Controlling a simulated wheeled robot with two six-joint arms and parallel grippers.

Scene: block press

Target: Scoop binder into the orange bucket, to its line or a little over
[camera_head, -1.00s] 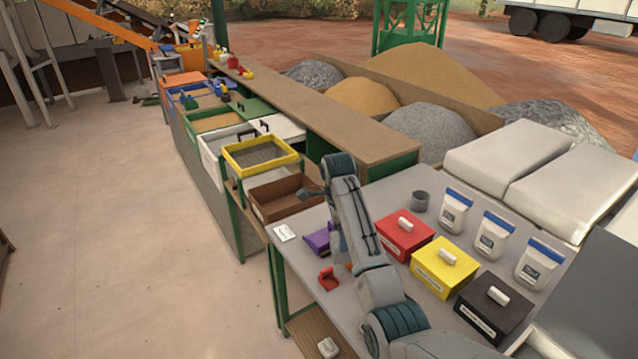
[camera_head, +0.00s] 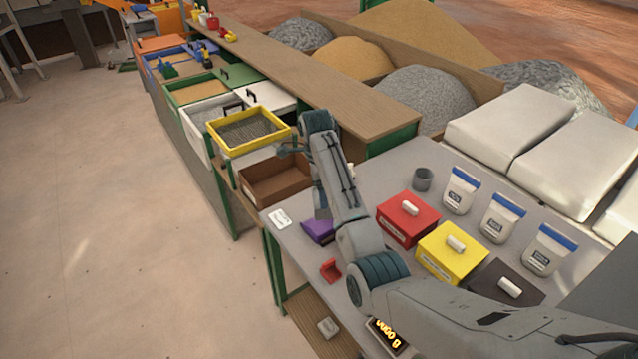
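My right arm reaches in from the lower right across the grey table. Its gripper end (camera_head: 291,149) is over the open brown box (camera_head: 262,190), small and dark, and I cannot tell whether its fingers are open or hold anything. My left gripper is not in view. A red scoop-like piece (camera_head: 331,270) lies near the table's left edge. A purple piece (camera_head: 318,231) is partly hidden behind my arm. I cannot make out the orange bucket in this view. The labels on the boxes and bags are too small to tell which holds binder.
Red (camera_head: 400,228), yellow (camera_head: 440,262) and dark (camera_head: 490,272) lidded boxes stand on the table (camera_head: 295,245). Behind them are a grey cup (camera_head: 423,179) and white bags (camera_head: 458,192). A glowing display (camera_head: 386,335) sits at the lower edge. A yellow-rimmed tray (camera_head: 250,143) stands beyond the brown box.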

